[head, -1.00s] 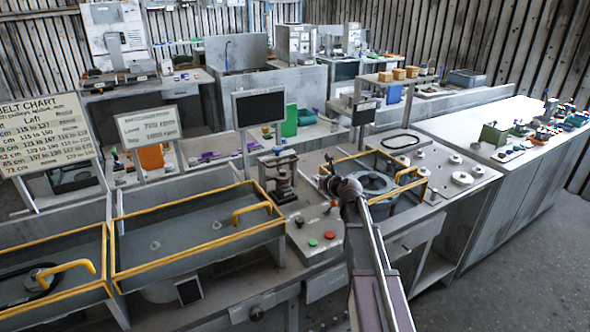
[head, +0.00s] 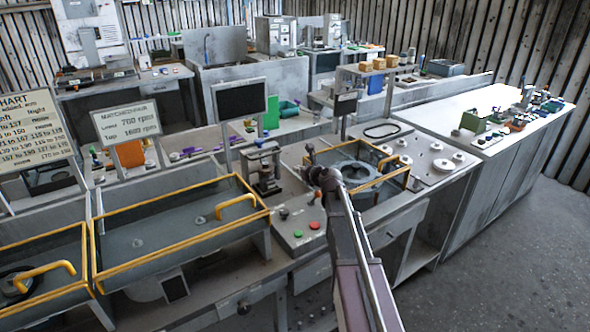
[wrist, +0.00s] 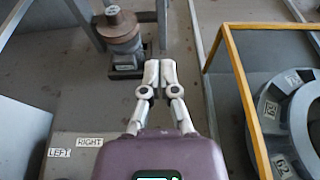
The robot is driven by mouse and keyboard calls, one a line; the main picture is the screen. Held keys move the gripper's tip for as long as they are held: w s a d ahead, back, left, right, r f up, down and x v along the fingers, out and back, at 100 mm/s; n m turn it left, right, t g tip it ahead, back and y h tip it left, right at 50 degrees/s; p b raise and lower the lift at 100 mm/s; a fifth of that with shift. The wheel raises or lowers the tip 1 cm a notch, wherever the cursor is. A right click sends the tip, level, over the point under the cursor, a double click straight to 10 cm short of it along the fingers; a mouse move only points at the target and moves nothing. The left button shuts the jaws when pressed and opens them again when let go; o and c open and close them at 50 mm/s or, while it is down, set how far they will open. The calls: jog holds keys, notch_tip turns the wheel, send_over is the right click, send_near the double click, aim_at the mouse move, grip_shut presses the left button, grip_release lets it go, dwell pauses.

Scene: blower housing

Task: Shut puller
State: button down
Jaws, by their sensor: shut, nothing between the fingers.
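A small upright device with a round metal stack and dark top stands on the bench, in the head view (head: 264,170) and at the upper left of the wrist view (wrist: 122,38). It may be the puller; no label on it is readable. My gripper (wrist: 158,64) is shut and empty, its fingertips together just right of the device's base in the wrist view, apart from it in the picture. In the head view my gripper (head: 310,150) is small, between the device and a yellow-edged bay. Its height above the bench is unclear.
The yellow-edged bay (head: 407,180) with a numbered ring (wrist: 285,110) lies to the right. Green (head: 314,225) and red buttons sit in front of the device. A LEFT/RIGHT label (wrist: 89,141) marks the panel. A dark screen (head: 241,97) stands behind.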

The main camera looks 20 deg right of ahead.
aim_at(278, 159)
jog(key=x, duration=0.3)
jog(key=b+x, duration=0.1)
jog(key=x, duration=0.3)
jog(key=b+x, duration=0.1)
jog(key=x, duration=0.3)
jog(key=shift+r, duration=0.35)
jog(key=shift+w+a, duration=0.25)
jog(key=shift+w, duration=0.65)
jog(key=w+a, duration=0.2)
jog(key=w, duration=0.6)
jog(key=shift+w+a, duration=0.35)
jog(key=shift+a, duration=0.05)
jog(key=shift+w+r, duration=0.1)
